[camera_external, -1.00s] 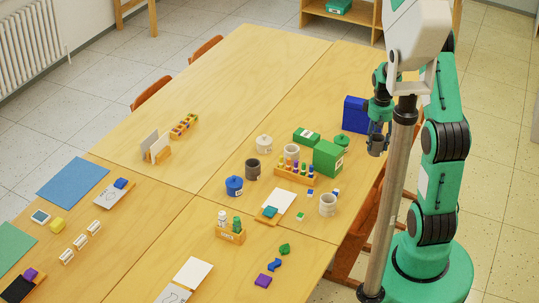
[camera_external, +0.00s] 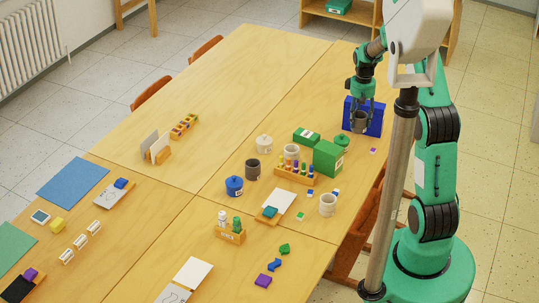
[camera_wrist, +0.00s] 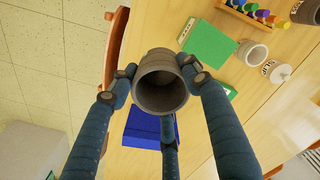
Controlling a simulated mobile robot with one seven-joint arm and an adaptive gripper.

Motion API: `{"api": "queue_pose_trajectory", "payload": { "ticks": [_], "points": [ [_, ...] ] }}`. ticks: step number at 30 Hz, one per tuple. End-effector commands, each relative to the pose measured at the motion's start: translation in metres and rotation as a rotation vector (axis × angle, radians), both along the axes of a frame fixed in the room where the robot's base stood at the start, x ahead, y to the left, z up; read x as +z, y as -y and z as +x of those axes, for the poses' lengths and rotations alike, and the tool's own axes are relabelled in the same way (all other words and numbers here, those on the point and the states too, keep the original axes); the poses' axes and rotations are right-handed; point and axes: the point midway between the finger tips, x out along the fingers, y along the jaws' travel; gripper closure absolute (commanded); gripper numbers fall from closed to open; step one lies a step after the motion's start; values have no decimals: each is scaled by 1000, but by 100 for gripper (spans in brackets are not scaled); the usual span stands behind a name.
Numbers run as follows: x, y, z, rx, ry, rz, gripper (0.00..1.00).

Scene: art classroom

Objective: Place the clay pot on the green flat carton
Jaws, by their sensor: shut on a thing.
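A grey-brown clay pot (camera_external: 359,123) is held in my gripper (camera_external: 361,112), in front of the blue box in the external view. In the wrist view the pot (camera_wrist: 160,88) sits between the fingers of my gripper (camera_wrist: 158,76), its open round mouth facing the camera. The green flat carton (camera_external: 306,136) lies on the table to the left of the held pot. In the wrist view a small part of the green flat carton (camera_wrist: 230,92) shows beside the right finger, which hides much of it.
A taller green carton (camera_external: 327,158) and a green lidded pot (camera_external: 342,141) stand near the flat carton. A blue box (camera_external: 375,118) is behind the held pot. A peg rack (camera_external: 295,175), pale cup (camera_external: 291,151) and lidded jar (camera_external: 264,143) stand close by.

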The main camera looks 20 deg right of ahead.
Motion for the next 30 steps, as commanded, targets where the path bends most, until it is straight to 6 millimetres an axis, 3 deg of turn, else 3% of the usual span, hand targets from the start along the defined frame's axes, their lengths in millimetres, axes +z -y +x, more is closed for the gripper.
{"api": "queue_pose_trajectory", "payload": {
  "ticks": [12,30],
  "points": [
    [4,-22,81,30,-1,1,83],
    [-2,-65,180,71,0,1,83]
  ]
}}
